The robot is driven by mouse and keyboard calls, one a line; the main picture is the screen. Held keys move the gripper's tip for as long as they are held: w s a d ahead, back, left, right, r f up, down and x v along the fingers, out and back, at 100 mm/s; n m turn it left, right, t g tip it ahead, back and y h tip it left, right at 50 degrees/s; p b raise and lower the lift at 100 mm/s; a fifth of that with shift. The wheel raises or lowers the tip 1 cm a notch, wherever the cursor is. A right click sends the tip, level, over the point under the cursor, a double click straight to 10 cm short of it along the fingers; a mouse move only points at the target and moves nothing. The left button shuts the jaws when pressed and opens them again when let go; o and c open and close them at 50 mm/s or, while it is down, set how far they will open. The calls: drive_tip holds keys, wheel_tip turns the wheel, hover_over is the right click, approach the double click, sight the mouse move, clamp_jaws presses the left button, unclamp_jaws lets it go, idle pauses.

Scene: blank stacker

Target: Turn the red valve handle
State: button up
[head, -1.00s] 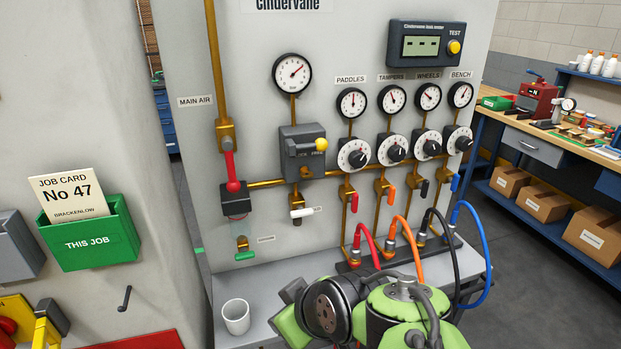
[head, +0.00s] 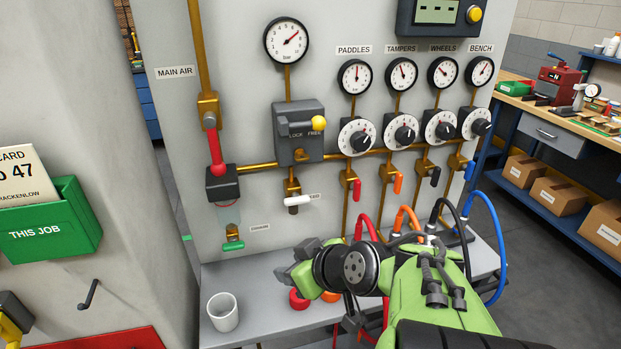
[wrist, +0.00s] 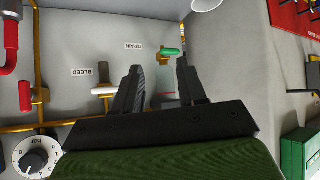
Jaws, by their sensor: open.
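In the head view, a large red lever (head: 216,150) stands upright along the brass pipe beside the MAIN AIR label. A smaller red handle (head: 357,189) hangs under the PADDLES dial; it also shows in the wrist view (wrist: 25,95). My gripper (head: 297,262) is low in front of the panel, right of the large lever and below it, touching neither handle. In the wrist view my gripper (wrist: 160,64) is open and empty, with the green drain handle (wrist: 172,52) visible between its fingers. The large lever is not visible there.
A white bleed handle (head: 298,200) sticks out near my gripper. A white cup (head: 223,312) stands on the grey shelf (head: 255,290). Several coloured hoses rise on the right, including a blue one (head: 499,250). A green card holder (head: 60,225) is at the left.

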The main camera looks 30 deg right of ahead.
drive_tip(key=w+d+f+m+t+h+b, duration=0.15)
drive_tip(key=d+t+b, duration=0.25)
drive_tip(key=d, duration=0.4)
drive_tip(key=m+t+h+b, duration=0.3)
drive_tip(key=m+t+h, duration=0.1)
drive_tip(key=m+h, duration=0.15)
approach(359, 188)
drive_tip(key=shift+n, duration=0.3)
drive_tip(key=p+x, duration=0.7)
drive_tip(key=x, duration=0.2)
drive_tip(key=shift+w+d, duration=0.1)
drive_tip(key=shift+w, duration=0.1)
clamp_jaws()
